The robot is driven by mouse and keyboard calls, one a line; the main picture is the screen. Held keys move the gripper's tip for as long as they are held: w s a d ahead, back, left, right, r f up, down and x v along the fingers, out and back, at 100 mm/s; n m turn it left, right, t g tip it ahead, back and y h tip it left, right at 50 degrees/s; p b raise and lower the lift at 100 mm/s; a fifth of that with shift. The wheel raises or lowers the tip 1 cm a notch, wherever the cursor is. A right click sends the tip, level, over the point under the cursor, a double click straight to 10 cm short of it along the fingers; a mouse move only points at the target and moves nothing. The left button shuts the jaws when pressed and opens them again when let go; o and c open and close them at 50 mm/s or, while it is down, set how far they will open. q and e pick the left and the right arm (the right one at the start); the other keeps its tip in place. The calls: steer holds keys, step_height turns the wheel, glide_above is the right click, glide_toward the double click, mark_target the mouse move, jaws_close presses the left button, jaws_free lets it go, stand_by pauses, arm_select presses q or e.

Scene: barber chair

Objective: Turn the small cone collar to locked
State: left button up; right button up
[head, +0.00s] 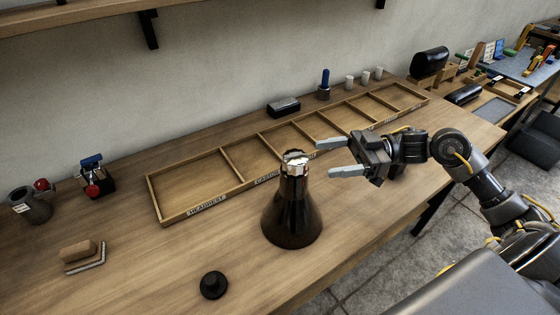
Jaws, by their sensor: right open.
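A dark, glossy cone (292,219) stands upright on the wooden workbench. A small silvery collar (295,160) sits at its narrow top. Whether the collar is turned to locked cannot be told at this size. My right gripper (330,157) comes in from the right at about the height of the collar. Its two pale fingers are spread apart and point left toward the cone top. Nothing is between them, and they look apart from the collar. My left gripper is not in view.
A shallow wooden tray (222,163) with several labelled compartments lies behind the cone. A black knob-like piece (213,286) sits front left. A brush-like block (79,251), a grey cup (32,206) and a small red-and-blue device (94,177) stand at left.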

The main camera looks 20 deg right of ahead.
mark_target(283, 164)
steer(key=p+x, duration=0.1)
steer(key=x, duration=0.2)
steer(key=p+x, duration=0.1)
steer(key=x, duration=0.2)
steer(key=p+x, duration=0.1)
steer(key=x, duration=0.2)
steer(key=shift+s+a+r, duration=0.15)
steer(key=shift+a+r, duration=0.2)
steer(key=shift+a, duration=0.05)
steer(key=shift+a+f, duration=0.15)
steer(key=shift+a, duration=0.4)
steer(key=c, duration=1)
steer(key=shift+m+t+p, duration=0.3)
steer(key=shift+t+p, duration=0.1)
steer(key=shift+p, duration=0.7)
steer(key=shift+d, duration=0.1)
